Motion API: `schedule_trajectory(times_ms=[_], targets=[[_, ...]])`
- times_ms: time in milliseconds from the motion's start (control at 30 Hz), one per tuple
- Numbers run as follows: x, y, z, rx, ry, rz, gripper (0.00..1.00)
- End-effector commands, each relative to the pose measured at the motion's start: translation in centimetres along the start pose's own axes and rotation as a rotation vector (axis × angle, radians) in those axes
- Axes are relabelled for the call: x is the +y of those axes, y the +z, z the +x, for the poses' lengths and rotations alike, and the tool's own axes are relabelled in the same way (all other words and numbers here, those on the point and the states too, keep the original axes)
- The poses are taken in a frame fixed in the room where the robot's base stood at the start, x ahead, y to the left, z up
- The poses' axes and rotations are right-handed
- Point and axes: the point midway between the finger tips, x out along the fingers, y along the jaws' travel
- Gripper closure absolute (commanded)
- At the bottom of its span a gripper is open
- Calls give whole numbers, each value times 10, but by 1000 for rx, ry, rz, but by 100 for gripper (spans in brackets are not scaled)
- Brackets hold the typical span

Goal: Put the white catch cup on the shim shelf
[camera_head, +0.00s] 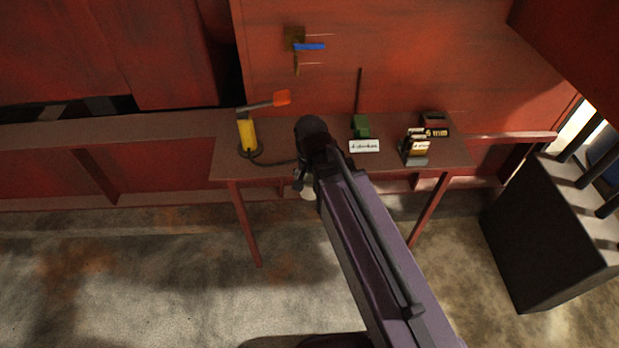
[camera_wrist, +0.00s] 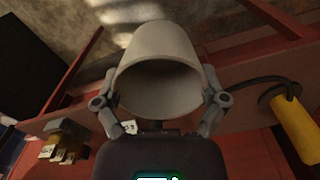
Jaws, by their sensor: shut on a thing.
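The white catch cup (camera_wrist: 160,45) is held in my gripper (camera_wrist: 160,100), with one finger on each side of its wall. Its open mouth faces the wrist camera, and the inside looks dark and empty. In the head view my gripper (camera_head: 301,181) is at the front edge of the red-brown table. Only a small pale part of the cup (camera_head: 308,193) shows there, below the wrist, with the rest hidden by my arm. No shelf marked as the shim shelf can be made out for certain.
The table (camera_head: 225,165) carries a yellow tool (camera_head: 247,134) with a cable at left, a green block (camera_head: 361,126), a white label card (camera_head: 364,146) and labelled blocks (camera_head: 415,147) at right. A ledge (camera_head: 140,133) runs left. A dark cabinet (camera_head: 540,235) stands right.

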Motion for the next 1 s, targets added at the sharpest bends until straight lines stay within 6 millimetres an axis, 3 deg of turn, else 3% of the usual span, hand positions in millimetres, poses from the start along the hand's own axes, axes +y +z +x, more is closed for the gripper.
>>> schedule_trajectory(times_ms=[433,733,1000], targets=[[0,0,0,0,0,0,55],[0,0,-15,0,0,0,55],[0,0,-15,0,0,0,55]])
